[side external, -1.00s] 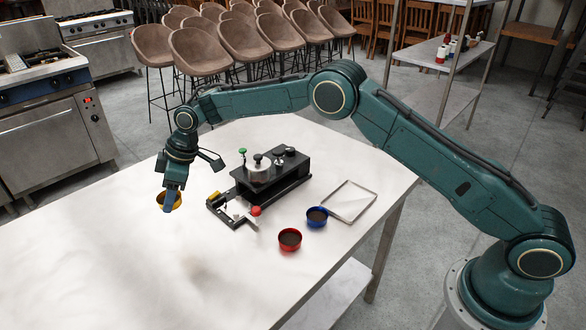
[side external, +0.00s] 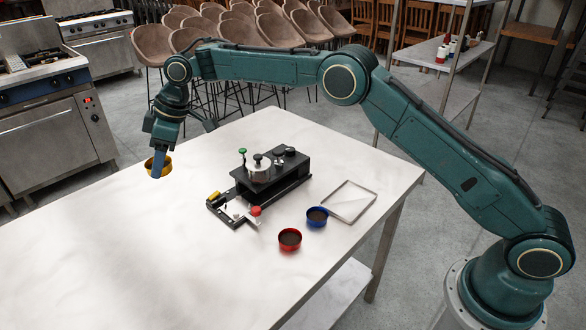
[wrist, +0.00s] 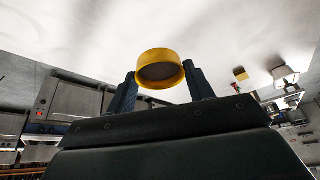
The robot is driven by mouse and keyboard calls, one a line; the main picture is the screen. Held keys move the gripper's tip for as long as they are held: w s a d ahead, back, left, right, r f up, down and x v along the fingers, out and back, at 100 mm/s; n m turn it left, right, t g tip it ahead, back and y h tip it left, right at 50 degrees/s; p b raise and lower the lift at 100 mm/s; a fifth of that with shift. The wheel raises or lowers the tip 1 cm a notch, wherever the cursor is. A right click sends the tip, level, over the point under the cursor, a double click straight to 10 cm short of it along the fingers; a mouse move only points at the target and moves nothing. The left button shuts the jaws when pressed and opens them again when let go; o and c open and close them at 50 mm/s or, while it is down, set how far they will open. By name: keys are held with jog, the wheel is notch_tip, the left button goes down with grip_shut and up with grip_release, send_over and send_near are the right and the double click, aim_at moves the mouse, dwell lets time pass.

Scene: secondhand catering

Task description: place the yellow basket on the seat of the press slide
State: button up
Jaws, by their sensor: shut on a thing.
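The yellow basket (side external: 160,166) is a small round cup with a dark inside, held up above the left part of the table. My gripper (side external: 158,162) is shut on it; in the wrist view the basket (wrist: 160,70) sits between the two fingers. The press (side external: 270,172) is a black block with a round metal piece on top. Its slide (side external: 234,210) sticks out at the front left, with a red knob and a yellow part.
A red basket (side external: 290,239) and a blue basket (side external: 317,217) with dark contents stand right of the slide. A shallow metal tray (side external: 349,201) lies near the table's right edge. The white table (side external: 130,260) is clear at the left and front.

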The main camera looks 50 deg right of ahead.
jog(key=shift+f, duration=0.1)
dwell(0.4)
jog(key=m, duration=0.1)
jog(key=w+d+f+m+t+h, duration=0.1)
jog(key=m, duration=0.1)
jog(key=shift+d+f, duration=0.1)
jog(key=shift+f, duration=0.15)
jog(key=shift+s+d+f+m+g+h, duration=0.45)
jog(key=shift+s+d+f+m+h, duration=1.1)
jog(key=shift+m, duration=2.4)
jog(key=shift+s+d+f+m+g+h, duration=0.3)
jog(key=shift+d+f+m+h, duration=0.7)
jog(key=shift+d+f+m, duration=2.25)
jog(key=shift+s+d+f+m+g+h, duration=0.65)
jog(key=shift+d+m+h, duration=0.85)
jog(key=shift+m, duration=3.2)
jog(key=shift+s+d+f+y, duration=0.15)
jog(key=shift+d+y, duration=0.05)
jog(key=shift+y, duration=0.05)
jog(key=shift+f, duration=2.55)
jog(key=shift+f, duration=0.1)
